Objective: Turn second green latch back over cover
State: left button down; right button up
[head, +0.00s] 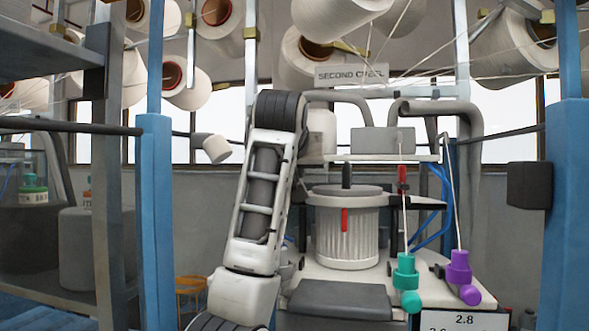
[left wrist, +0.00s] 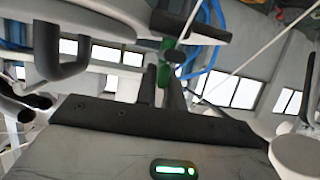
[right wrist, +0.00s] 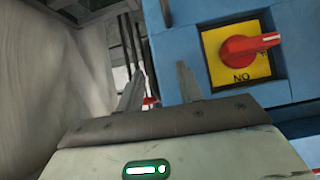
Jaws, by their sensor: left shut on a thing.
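In the left wrist view, my left gripper (left wrist: 162,80) has its fingers close together on a green latch (left wrist: 173,56), seen at the fingertips beside a dark bar. How far the latch is turned is unclear. In the head view my left arm rises in front of the machine, and its gripper is not visible. A ribbed white can (head: 347,240) has a grey cover (head: 348,190) with a black knob and a red latch (head: 344,220) hanging at its front. My right gripper (right wrist: 160,85) is open and empty in the right wrist view.
A red switch (right wrist: 245,46) on a yellow plate is near my right gripper, on a blue post (right wrist: 190,45). Yarn cones hang overhead.

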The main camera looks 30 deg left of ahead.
pick_arm(q)
jog(key=n+g+y, duration=0.2)
jog(key=n, duration=0.1)
jog(key=n+g+y, duration=0.1)
jog(key=n+y, duration=0.2)
jog(key=shift+r+g+y, duration=0.1)
jog(key=shift+g+y, duration=0.2)
jog(key=shift+g, duration=0.1)
dwell(0.3)
jog(key=c, duration=1.5)
grip_release()
pick_arm(e)
jog(key=shift+d, duration=0.1)
pick_arm(q)
jog(key=shift+s+d, duration=0.2)
jog(key=shift+d, duration=0.05)
jog(key=b+v, duration=0.3)
jog(key=v, duration=1.2)
jog(key=shift+d+r, duration=0.2)
pick_arm(e)
jog(key=shift+w+a+f, duration=0.2)
jog(key=shift+a+f, duration=0.2)
jog(key=shift+f, duration=0.2)
